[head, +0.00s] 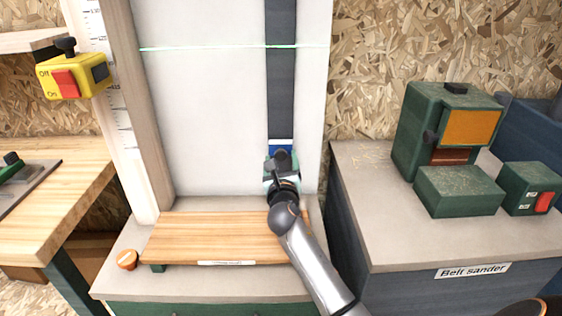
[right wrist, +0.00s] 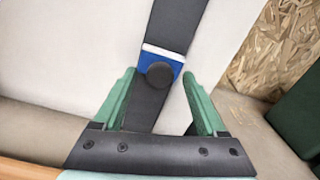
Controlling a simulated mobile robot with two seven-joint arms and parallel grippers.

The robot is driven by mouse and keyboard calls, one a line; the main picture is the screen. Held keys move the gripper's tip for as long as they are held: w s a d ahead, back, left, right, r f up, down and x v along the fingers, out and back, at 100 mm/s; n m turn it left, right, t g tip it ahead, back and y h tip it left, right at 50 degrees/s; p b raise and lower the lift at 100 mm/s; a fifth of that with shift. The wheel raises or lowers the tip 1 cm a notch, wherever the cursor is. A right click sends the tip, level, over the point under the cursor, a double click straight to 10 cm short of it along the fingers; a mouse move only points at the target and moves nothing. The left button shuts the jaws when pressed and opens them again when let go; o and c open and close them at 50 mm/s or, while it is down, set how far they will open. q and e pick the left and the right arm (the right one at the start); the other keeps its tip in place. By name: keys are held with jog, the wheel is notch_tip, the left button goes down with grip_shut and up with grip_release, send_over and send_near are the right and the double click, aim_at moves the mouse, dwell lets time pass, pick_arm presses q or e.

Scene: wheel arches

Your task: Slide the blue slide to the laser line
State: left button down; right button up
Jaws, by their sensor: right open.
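The blue slide (head: 281,143) sits low on a dark vertical rail (head: 281,95) on a pale upright panel. It has a white upper edge and a round dark knob, clear in the right wrist view (right wrist: 150,60). A thin greenish laser line (head: 200,47) crosses the panel and rail well above the slide. My right gripper (head: 281,160) is at the slide, partly hiding it in the head view. In the right wrist view its green fingers (right wrist: 159,76) are open, one on each side of the rail, with the knob between their tips. My left gripper is not in view.
A wooden board (head: 210,238) lies below the panel. A yellow switch box (head: 72,77) is at the left beside a ruler scale. An orange knob (head: 126,259) is at lower left. A green belt sander (head: 445,135) stands on the right bench. The rail above the slide is clear.

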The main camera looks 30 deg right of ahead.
jog(key=shift+w+d, duration=0.2)
jog(key=shift+w, duration=0.15)
grip_shut()
dwell(0.5)
dwell(0.8)
